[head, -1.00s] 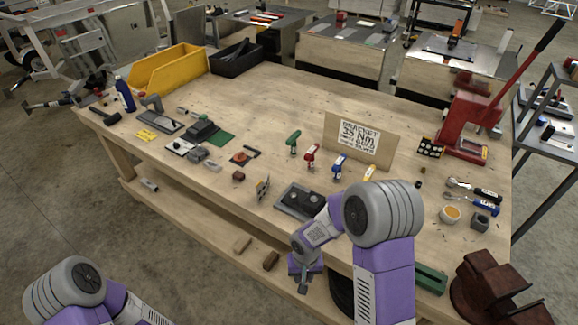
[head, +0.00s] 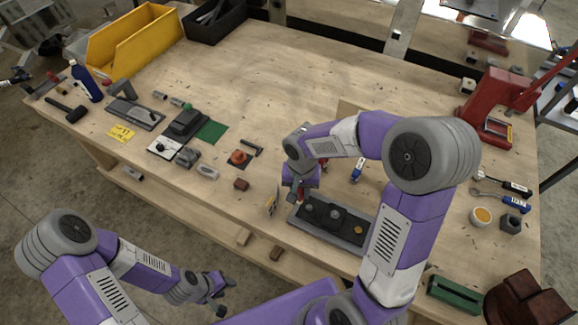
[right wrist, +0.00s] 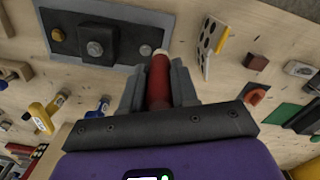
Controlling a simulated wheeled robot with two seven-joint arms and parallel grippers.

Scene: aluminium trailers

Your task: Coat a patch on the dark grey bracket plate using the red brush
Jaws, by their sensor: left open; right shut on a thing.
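The dark grey bracket plate (head: 322,212) lies on a lighter grey base near the table's front edge, with round bolt heads on it. It also shows at the upper left of the right wrist view (right wrist: 72,44). My right gripper (head: 297,192) is beside the plate's left end in the head view. It is shut on the red brush (right wrist: 158,82), whose pale tip points toward the plate's edge. I cannot tell whether the tip touches anything. My left gripper (head: 218,292) is open and empty, low in front of the table.
A small white card with dark spots (head: 272,203) stands close to the plate's left. A blue-handled tool (head: 357,170) stands behind. A cup with orange contents (head: 482,216), a green block (head: 455,294) and a red press (head: 492,105) are at right. The table's back middle is clear.

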